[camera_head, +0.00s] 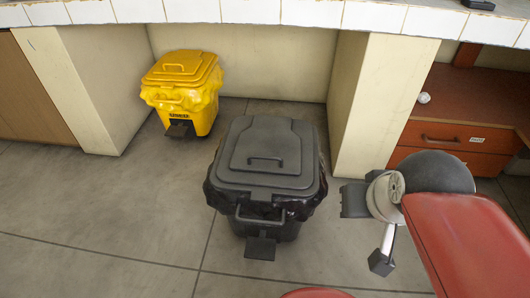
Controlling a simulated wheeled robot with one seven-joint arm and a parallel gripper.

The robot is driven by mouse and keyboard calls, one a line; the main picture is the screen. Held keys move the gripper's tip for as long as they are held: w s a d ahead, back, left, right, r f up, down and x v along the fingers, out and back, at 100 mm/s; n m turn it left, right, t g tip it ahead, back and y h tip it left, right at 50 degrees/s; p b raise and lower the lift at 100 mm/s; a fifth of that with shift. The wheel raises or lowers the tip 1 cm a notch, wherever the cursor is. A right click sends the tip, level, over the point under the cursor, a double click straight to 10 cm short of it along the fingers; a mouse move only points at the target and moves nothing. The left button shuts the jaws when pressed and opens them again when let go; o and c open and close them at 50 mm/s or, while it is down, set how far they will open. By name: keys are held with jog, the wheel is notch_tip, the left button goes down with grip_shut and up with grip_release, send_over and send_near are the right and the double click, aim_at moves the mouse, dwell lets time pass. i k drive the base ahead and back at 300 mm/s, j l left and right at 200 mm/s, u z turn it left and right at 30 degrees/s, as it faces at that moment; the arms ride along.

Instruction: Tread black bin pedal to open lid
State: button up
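The black bin (265,175) stands on the floor in the middle of the head camera view. Its lid (268,145) is shut, and a black liner bag bulges out around the rim. The black pedal (260,248) sticks out low at the front of the bin, level as far as I can tell. My gripper (367,232) is to the right of the bin, apart from it and from the pedal. Its two dark fingers are spread with nothing between them.
A yellow bin (184,90) with a shut lid stands behind to the left, in the recess under the tiled counter (290,12). A pale pillar (378,105) and a wooden drawer unit (458,137) are at the right. The floor at left and front is clear.

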aim_at(261, 247)
jog(key=k+l, duration=0.1)
jog(key=l, duration=0.75)
jog(key=k+l, duration=0.15)
jog(key=l, duration=0.25)
